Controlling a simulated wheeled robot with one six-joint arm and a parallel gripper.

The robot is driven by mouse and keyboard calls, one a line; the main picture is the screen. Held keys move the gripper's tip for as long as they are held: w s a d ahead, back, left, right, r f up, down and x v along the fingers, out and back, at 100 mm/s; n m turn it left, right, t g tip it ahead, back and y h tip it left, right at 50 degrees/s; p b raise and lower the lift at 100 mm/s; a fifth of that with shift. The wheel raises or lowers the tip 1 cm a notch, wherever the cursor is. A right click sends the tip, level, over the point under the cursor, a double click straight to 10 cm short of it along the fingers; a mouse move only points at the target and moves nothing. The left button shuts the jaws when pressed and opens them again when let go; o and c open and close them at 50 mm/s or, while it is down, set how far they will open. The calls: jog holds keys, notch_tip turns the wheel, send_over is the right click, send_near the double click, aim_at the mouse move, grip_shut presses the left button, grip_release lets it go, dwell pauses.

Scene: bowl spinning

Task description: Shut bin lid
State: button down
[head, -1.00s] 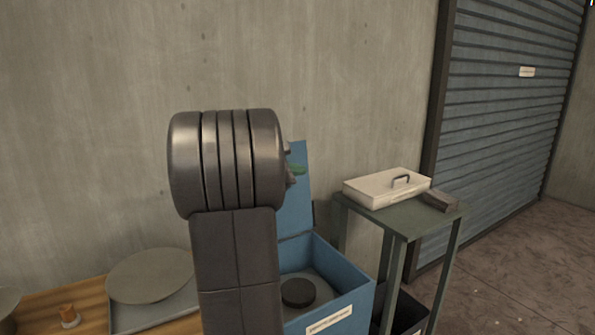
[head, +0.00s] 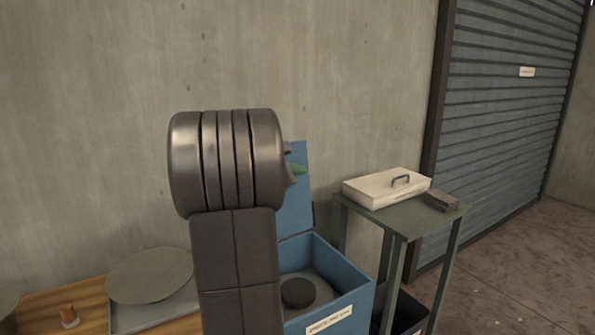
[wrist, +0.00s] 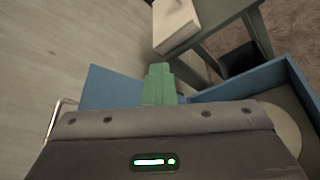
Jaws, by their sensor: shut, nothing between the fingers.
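The blue bin (head: 352,285) stands open in the head view, with a round dark disc (head: 298,292) inside on a pale round surface. Its blue lid (head: 297,215) stands upright at the back, against the wall side. My arm hides the bin's left part and much of the lid. In the wrist view the lid (wrist: 108,88) is just beyond my gripper, and the bin's wall (wrist: 245,80) is at the right. My gripper (wrist: 160,72) has green fingertips, shut and empty, in front of the lid. I cannot tell whether they touch it. In the head view only a bit of green shows beside my arm.
A grey-green side table (head: 408,219) stands right of the bin, holding a cream box (head: 380,191) with a handle and a small dark block (head: 442,201). A dark container (head: 408,312) is below it. At left, a wooden bench (head: 90,291) carries a round plate (head: 150,275). The concrete wall is close behind.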

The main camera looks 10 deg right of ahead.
dwell(0.3)
jog(key=c, duration=1.5)
grip_release()
jog(key=v, duration=1.3)
jog(key=shift+s+a+r, duration=0.15)
jog(key=shift+s+a, duration=0.05)
jog(key=shift+a, duration=0.1)
